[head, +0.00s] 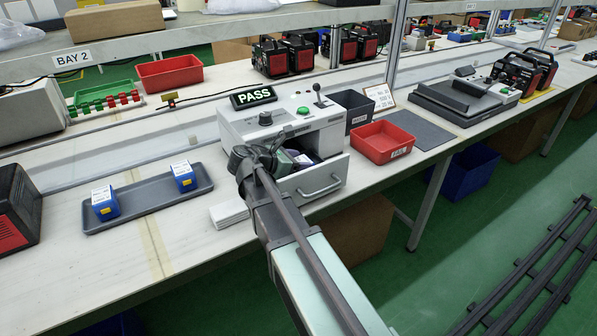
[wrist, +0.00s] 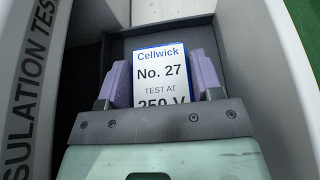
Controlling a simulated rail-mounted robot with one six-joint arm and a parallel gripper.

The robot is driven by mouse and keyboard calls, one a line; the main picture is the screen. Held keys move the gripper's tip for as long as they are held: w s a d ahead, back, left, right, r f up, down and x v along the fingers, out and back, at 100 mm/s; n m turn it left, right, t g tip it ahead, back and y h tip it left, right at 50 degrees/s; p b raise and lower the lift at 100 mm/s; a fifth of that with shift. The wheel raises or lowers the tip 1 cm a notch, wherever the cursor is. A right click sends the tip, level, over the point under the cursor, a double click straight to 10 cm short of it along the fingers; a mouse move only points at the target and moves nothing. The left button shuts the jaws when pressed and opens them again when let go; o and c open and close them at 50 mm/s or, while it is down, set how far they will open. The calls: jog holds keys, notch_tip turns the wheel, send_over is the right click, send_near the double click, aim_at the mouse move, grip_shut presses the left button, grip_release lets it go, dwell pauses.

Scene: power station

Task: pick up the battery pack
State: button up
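A battery pack (wrist: 160,72) with a blue edge and a white label reading "Cellwick No. 27, TEST AT 250 V" stands in the drawer (wrist: 118,43) of the insulation tester. My gripper (wrist: 160,80) is down in the drawer with one purple finger on each side of the pack. No gap shows between the fingers and the pack. The pack's lower part is hidden by my gripper. The tester (head: 290,125) carries a sign (head: 253,96) reading "PASS".
A grey tray (head: 140,203) with two blue packs (head: 104,204) is left of the tester. A red FAIL bin (head: 382,143) and a dark bin (head: 352,109) are on its right. White sheets (head: 229,212) lie by the drawer.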

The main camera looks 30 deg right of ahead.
jog(key=c, duration=0.8)
jog(key=shift+r, duration=0.1)
notch_tip(320, 180, up, 20)
jog(key=p, duration=2)
